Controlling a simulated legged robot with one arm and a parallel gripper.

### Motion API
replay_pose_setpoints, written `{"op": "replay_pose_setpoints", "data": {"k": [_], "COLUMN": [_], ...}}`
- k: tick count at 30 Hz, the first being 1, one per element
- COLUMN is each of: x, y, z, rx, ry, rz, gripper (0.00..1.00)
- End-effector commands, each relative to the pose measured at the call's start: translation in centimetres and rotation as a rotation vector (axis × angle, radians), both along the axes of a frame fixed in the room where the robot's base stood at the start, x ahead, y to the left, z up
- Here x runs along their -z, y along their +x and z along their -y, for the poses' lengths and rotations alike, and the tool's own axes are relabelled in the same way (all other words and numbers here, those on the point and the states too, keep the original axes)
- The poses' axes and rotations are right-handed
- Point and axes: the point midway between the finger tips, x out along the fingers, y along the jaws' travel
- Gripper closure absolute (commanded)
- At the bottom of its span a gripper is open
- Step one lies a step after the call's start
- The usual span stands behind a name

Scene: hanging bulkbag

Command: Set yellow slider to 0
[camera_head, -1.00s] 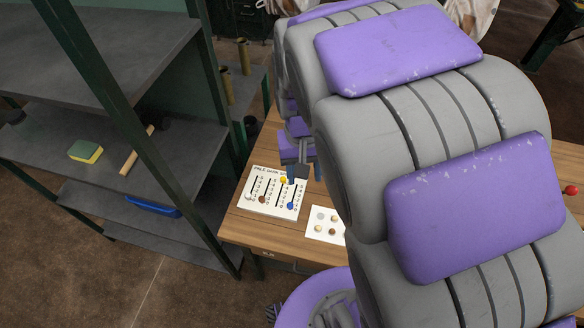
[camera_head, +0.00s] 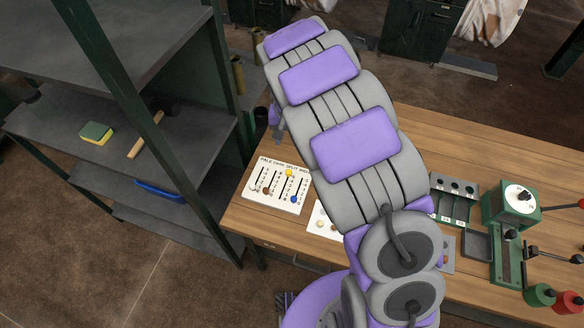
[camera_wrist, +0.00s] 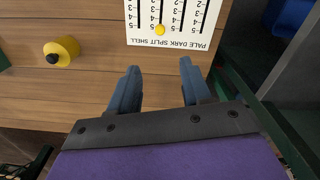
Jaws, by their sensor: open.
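The white slider panel (camera_head: 270,200) lies on the wooden bench, with the words PALE DARK SPLIT SHELL along one edge. The yellow slider knob (camera_head: 289,173) sits at the lettered end of its slot, by the 5 marks; it also shows in the wrist view (camera_wrist: 160,30). A blue knob (camera_head: 294,199) is at the other end of its slot, and a brown knob (camera_head: 266,190) is further left. My gripper (camera_wrist: 160,72) is open and empty. In the wrist view its fingers point toward the lettered edge, apart from the panel, with the yellow knob ahead between them.
A yellow cylinder with a black tip (camera_wrist: 62,50) is beside the panel. A second white card (camera_head: 322,222) and a green machine (camera_head: 510,205) are further right.

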Motion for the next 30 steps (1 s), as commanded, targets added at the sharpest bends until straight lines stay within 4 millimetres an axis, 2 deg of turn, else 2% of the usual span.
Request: {"op": "replay_pose_setpoints", "data": {"k": [21,25,30], "x": [13.6,15.3,16.4], "y": [-0.1,-0.2,-0.1], "z": [0.1,0.1,0.0], "rx": [0.0,0.0,0.001], "ry": [0.0,0.0,0.0], "rz": [-0.004,-0.005,-0.001], "gripper": [0.52,0.52,0.52]}}
